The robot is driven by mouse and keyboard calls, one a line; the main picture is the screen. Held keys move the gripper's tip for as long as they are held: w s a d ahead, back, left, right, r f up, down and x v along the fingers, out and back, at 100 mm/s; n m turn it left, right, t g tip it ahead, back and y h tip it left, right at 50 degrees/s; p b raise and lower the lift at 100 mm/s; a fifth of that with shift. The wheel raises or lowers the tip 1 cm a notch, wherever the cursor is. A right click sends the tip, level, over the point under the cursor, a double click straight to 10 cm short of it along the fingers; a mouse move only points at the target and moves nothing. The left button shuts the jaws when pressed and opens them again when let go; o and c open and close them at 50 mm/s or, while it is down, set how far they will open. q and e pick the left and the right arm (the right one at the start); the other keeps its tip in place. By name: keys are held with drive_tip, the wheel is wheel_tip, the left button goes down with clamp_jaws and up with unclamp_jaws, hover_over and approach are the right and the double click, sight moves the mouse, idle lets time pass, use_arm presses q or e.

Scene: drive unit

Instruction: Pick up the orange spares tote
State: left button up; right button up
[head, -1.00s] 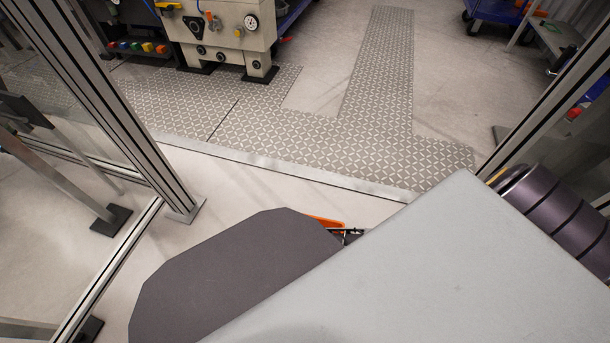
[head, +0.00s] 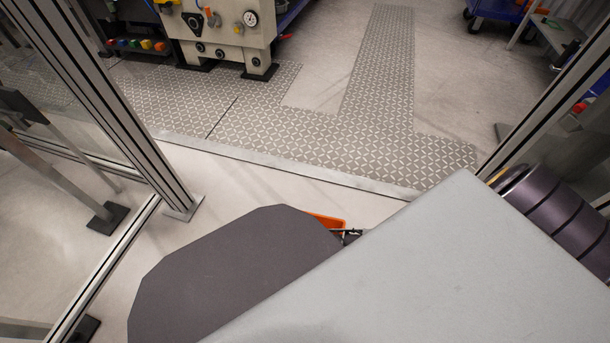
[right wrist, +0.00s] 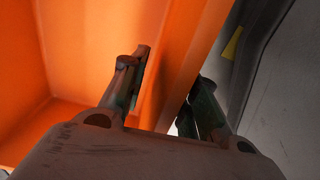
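The orange spares tote (head: 326,221) shows in the head view as a small orange patch beyond my dark base plate. The rest of it is hidden behind my own body. In the right wrist view its orange inner wall (right wrist: 90,40) fills the left and middle. My right gripper (right wrist: 168,85) straddles the tote's side wall, one finger inside and one outside. A dark bit of the right gripper (head: 350,236) shows beside the tote in the head view. My left gripper is not in view.
Aluminium-framed clear panels stand at left (head: 125,110) and right (head: 545,95). A beige machine (head: 225,35) stands at the back. Patterned floor plates (head: 300,135) lie beyond a metal strip. Pale floor between the left frame and my base is clear.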

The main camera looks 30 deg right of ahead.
drive_tip(key=shift+c, duration=0.3)
clamp_jaws()
drive_tip(key=shift+w, duration=0.1)
drive_tip(key=shift+r, duration=0.25)
idle(0.4)
